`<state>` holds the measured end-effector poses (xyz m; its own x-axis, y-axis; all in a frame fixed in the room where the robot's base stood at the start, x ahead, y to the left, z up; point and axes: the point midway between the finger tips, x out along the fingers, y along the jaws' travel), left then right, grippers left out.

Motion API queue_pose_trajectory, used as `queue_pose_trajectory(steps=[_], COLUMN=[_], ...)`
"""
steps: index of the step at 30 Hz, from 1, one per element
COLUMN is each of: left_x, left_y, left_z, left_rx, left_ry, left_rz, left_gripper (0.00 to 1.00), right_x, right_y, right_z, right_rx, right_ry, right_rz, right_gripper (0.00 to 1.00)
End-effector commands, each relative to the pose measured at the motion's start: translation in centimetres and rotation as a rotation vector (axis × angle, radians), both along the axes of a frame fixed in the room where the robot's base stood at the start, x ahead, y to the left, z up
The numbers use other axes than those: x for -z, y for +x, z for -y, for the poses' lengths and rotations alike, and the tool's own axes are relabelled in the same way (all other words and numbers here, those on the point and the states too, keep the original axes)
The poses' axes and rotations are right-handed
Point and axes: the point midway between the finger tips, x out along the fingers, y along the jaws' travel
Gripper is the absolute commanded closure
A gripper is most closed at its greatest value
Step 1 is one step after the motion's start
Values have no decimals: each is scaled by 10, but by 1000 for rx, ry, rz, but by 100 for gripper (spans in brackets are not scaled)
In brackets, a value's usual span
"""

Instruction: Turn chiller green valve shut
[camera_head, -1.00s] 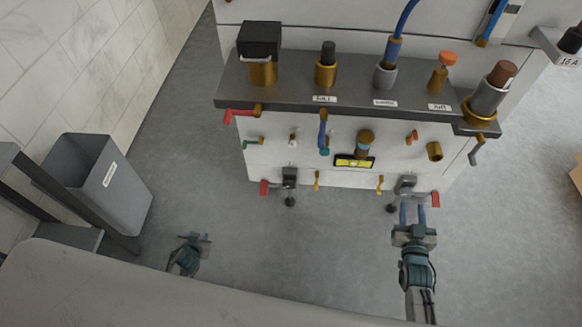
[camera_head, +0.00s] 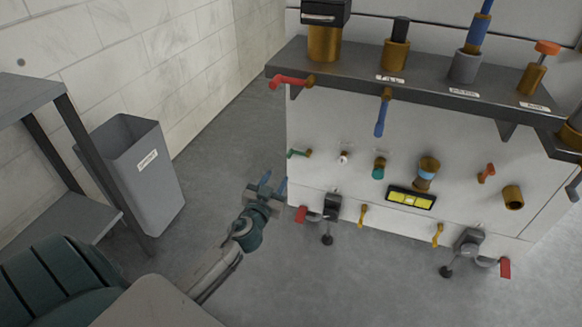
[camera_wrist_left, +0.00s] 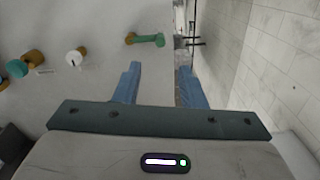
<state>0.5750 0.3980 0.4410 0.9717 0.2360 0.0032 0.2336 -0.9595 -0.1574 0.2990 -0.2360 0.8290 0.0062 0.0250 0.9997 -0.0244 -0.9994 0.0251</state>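The green valve handle (camera_head: 299,153) sticks out to the left from a brass fitting on the left part of the white machine front. In the left wrist view the green handle (camera_wrist_left: 148,40) lies ahead of the fingers, roughly level across the picture. My left gripper (camera_head: 274,184) is below and left of the handle, apart from it. In the left wrist view the left gripper (camera_wrist_left: 160,76) has its two blue fingers spread with nothing between them. My right gripper is in neither view now.
A red-handled valve (camera_head: 290,81) sits above the green one. A dark clamp fitting with a red handle (camera_head: 301,214) is just right of my left gripper. A green round knob (camera_head: 379,173) is farther right. A grey bin (camera_head: 140,180) stands left; floor between is clear.

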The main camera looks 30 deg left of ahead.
Motion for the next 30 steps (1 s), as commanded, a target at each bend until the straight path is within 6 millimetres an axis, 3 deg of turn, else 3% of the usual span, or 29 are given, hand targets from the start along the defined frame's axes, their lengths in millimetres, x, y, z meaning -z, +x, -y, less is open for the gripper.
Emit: queue_pose_trajectory(steps=[15,21,29,30], left_x=[0,0,0,0], left_y=[84,96,96,96], left_z=[-20,-23,-23,-23], left_rx=[0,0,0,0], left_ry=[0,-1,-1,-1], left_rz=[-2,-3,-3,-3], left_gripper=[63,63,63,69], right_x=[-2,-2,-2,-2], right_y=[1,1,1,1], right_z=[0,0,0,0], right_rx=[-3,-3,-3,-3], right_ry=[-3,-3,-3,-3], right_rz=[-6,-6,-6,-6], right_gripper=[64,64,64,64])
